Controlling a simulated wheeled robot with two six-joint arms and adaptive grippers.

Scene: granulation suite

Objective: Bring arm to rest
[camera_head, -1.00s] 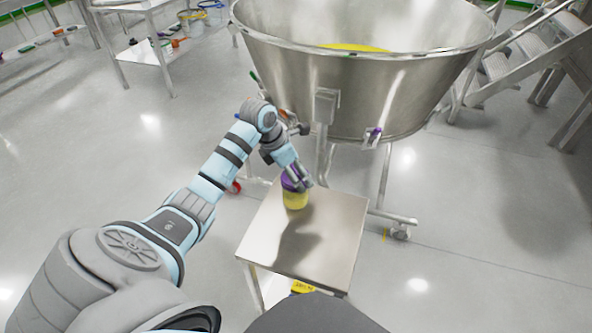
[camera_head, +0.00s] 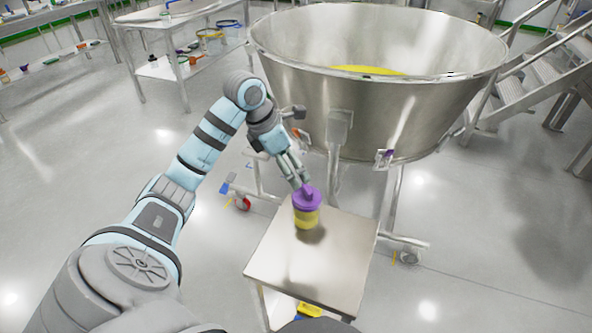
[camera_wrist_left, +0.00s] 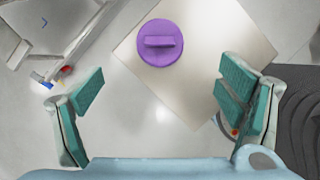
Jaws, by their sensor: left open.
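My left arm comes in from the left in the head view. Its gripper (camera_head: 297,176) is just above and behind a yellow jar with a purple lid (camera_head: 306,209). The jar stands upright on a small steel table (camera_head: 310,262). In the left wrist view the two teal-padded fingers (camera_wrist_left: 160,102) are wide apart with nothing between them. The purple lid (camera_wrist_left: 160,43) shows beyond the fingertips, apart from both. My right gripper is in neither view.
A large steel bowl (camera_head: 375,110) on a wheeled frame stands behind the table, with yellow material inside. Steel steps (camera_head: 530,75) are at the right. A shelf table (camera_head: 180,60) stands at the back left. The floor around is mostly clear.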

